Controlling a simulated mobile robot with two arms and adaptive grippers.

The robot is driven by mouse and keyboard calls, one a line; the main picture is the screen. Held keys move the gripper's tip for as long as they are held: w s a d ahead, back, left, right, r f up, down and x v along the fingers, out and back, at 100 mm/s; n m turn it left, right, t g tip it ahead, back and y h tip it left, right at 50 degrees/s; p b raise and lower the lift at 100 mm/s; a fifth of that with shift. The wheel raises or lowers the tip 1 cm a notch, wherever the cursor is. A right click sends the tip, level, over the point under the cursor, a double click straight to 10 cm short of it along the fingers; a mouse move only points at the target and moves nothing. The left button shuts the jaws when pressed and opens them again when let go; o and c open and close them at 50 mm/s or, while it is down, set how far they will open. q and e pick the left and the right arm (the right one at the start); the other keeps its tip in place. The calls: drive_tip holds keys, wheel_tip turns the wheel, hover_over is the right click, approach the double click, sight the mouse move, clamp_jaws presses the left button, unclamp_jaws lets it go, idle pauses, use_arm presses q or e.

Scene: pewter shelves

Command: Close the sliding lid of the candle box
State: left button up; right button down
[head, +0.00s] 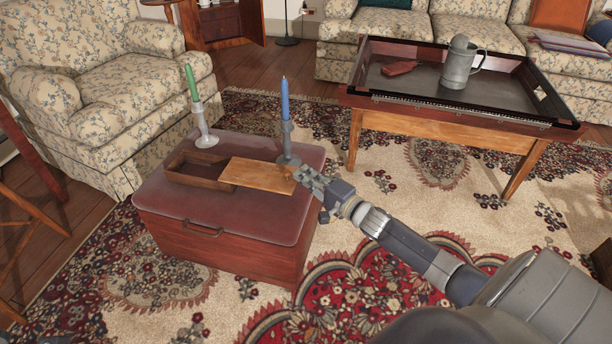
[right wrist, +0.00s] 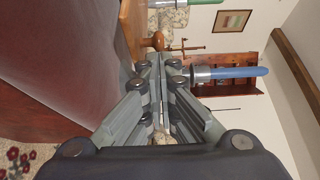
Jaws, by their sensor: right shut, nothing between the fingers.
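The candle box (head: 200,180) is a small dark brown wooden box on top of a red chest. Its left part is open, showing a dark inside. Its lighter brown sliding lid (head: 258,174) sticks out far to the right. A round wooden knob (right wrist: 152,41) shows on the lid in the right wrist view, just beyond my fingertips. My right gripper (head: 304,178) is shut and empty at the lid's right end, close to the knob. I cannot tell whether it touches.
The red chest (head: 220,255) has a smooth top. A blue candle in a grey holder (head: 287,140) stands right behind the lid. A green candle in a pale holder (head: 203,125) stands behind the box. A tray table (head: 440,125) with a tankard (head: 458,65) is at the back right.

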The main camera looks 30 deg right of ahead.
sight(243, 169)
drive_tip(key=w+a, duration=0.2)
drive_tip(key=w, duration=0.1)
drive_tip(key=w+a, duration=0.3)
drive_tip(key=shift+r+p, duration=0.1)
drive_tip(key=shift+p, duration=0.25)
drive_tip(key=w+a+b, duration=0.1)
drive_tip(key=w+a, duration=0.2)
drive_tip(key=w, duration=0.1)
drive_tip(key=w+a+b, duration=0.1)
drive_tip(key=w+a, duration=0.3)
drive_tip(key=shift+a, duration=0.1)
